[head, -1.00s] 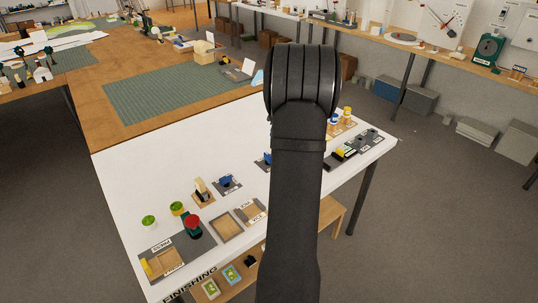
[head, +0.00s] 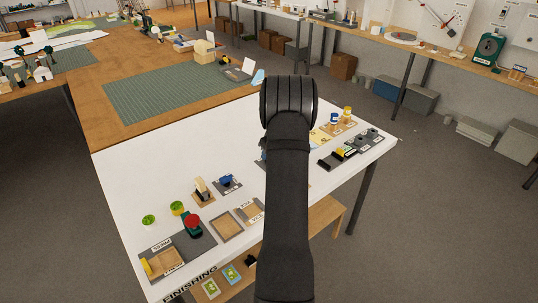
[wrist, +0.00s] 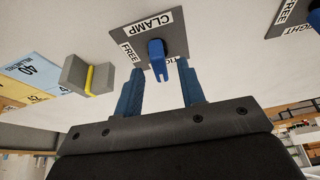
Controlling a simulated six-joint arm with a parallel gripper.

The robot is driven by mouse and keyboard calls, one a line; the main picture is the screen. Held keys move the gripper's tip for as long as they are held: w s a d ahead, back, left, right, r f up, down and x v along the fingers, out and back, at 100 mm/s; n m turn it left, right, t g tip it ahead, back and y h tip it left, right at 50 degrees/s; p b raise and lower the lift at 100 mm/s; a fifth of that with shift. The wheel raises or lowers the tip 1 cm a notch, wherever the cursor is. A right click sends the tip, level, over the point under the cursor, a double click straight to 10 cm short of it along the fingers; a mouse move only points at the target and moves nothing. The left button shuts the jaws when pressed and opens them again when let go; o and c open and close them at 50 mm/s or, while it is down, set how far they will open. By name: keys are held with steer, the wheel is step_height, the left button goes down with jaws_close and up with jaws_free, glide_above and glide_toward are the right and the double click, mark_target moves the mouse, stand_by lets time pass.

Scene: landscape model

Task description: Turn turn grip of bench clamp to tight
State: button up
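My gripper (wrist: 160,67) is open, with one blue finger to each side of the grip and a visible gap on both sides. I cannot tell whether the fingertips reach down to the grip's depth. In the head view my arm hides the gripper and nearly all of the clamp.
A grey block with a yellow band (wrist: 88,77) lies left of the gripper in the wrist view. A second labelled plate (wrist: 293,15) is at the upper right. In the head view, a blue fixture (head: 228,182) and a red-knobbed press (head: 193,224) stand on the white table (head: 125,180).

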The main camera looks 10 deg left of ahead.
steer(key=shift+x, duration=0.75)
jaws_close()
steer(key=shift+n, duration=0.4)
jaws_free()
